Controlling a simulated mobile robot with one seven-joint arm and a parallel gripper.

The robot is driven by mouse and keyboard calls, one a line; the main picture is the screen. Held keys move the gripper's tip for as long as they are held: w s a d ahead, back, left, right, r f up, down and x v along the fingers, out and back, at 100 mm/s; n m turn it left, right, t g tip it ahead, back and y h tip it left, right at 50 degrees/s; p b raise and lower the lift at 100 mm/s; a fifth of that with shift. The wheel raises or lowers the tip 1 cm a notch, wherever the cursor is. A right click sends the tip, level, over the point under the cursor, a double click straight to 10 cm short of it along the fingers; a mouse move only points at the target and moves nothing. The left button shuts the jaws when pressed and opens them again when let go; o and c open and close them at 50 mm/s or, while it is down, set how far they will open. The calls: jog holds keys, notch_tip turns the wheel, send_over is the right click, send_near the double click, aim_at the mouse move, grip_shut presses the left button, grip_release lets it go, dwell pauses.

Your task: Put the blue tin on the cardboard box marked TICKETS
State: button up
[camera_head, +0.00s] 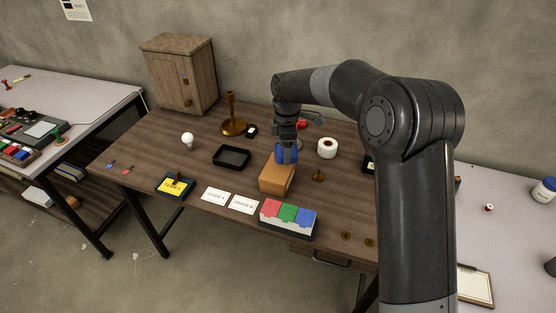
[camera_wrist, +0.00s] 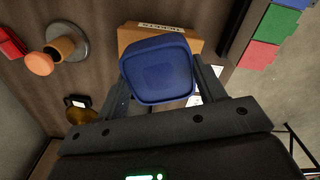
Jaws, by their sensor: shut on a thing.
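My gripper (camera_head: 286,148) is shut on the blue tin (camera_head: 288,154). In the wrist view the blue tin (camera_wrist: 158,70) sits between the two fingers, its flat face toward the camera. The cardboard box (camera_head: 277,179) stands on the wooden table, just in front of the tin in the head view. In the wrist view the box (camera_wrist: 190,39) shows partly behind the tin, with printed lettering on its edge that looks like TICKETS. The tin overlaps the box's edge in both views. I cannot tell whether they touch.
A brass stand (camera_head: 232,117) and a wooden cabinet (camera_head: 181,74) stand further back.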

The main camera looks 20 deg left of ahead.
aim_at(278, 148)
jog(key=a, duration=0.1)
jog(key=a+f, duration=0.1)
jog(key=shift+a+f, duration=0.3)
jog(key=shift+f, duration=1.95)
jog(key=shift+f, duration=0.1)
jog(key=o, duration=1.2)
notch_tip(278, 148, up, 12)
